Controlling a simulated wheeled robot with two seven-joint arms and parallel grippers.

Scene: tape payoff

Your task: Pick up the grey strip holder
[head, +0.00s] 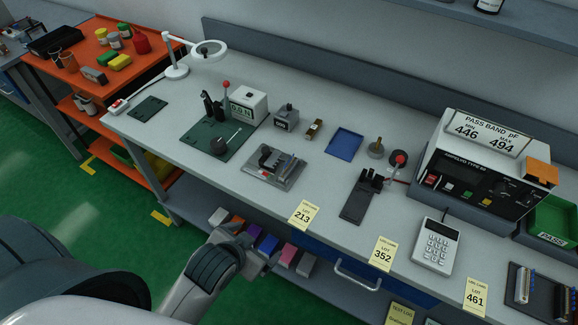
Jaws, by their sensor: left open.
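I cannot tell for certain which thing is the grey strip holder. A dark tray (541,292) at the bench's lower right holds slim pale-grey strip-like pieces (523,285) with blue marks, partly cut off by the frame edge. A grey fixture (287,172) with black parts sits on a grey plate mid-bench. My left gripper (262,263) is low at the front of the bench, near the coloured boxes of the lower shelf. It is open, apart from both candidates, and its fingers are hard to make out. My right gripper is out of view.
The bench (320,195) carries a green mat (240,137), a blue tray (345,143), a black fixture (358,205), a meter (468,180) and a keypad device (436,245). Lot cards (303,214) line the front edge. A drawer handle (357,276) sticks out below. An orange cart (88,80) stands left.

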